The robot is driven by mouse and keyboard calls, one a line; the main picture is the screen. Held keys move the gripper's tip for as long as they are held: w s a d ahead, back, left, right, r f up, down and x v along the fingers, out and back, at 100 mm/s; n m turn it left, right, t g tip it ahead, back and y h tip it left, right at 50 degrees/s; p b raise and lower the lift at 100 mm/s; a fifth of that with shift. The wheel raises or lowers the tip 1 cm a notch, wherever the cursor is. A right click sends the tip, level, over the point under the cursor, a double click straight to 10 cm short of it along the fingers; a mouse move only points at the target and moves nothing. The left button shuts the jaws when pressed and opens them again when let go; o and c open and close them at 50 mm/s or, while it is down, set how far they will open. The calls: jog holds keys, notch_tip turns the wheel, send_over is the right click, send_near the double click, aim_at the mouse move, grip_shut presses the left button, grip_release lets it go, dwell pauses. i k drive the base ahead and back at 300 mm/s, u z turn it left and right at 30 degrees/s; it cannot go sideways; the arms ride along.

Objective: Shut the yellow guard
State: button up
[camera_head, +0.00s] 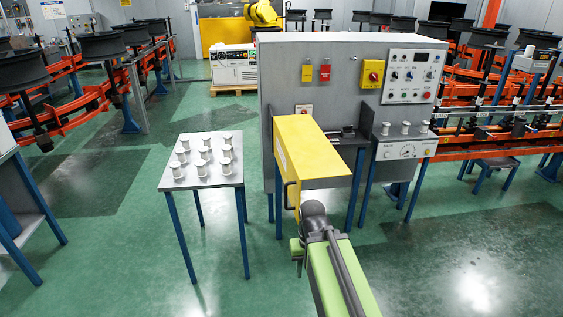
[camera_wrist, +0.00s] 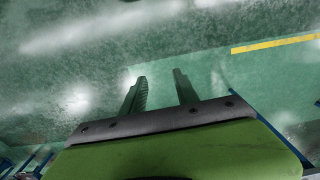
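The yellow guard (camera_head: 312,152) juts out from the front of the grey machine (camera_head: 320,75) towards me in the head view. A dark handle (camera_head: 287,196) is on its left side, near its front end. My arm reaches up from the bottom right and covers part of the guard's near lower end. My gripper points down, just below and in front of that end in the head view, partly hidden by my arm. In the wrist view my gripper (camera_wrist: 161,90) has its two dark fingers apart, with only green floor between them. The handle is not recognisable there.
A small table (camera_head: 208,178) with several white spools stands left of the guard. A grey shelf (camera_head: 402,141) with a few spools and a dial is at its right. Open green floor lies in front. A yellow strip (camera_wrist: 275,43) crosses the wrist view's upper right.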

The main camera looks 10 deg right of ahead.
aim_at(301, 151)
jog(key=u, duration=0.05)
jog(key=i, duration=0.55)
jog(key=u, duration=1.7)
jog(key=k, duration=0.4)
jog(key=u, duration=0.45)
jog(key=i, duration=0.45)
jog(key=u, duration=0.05)
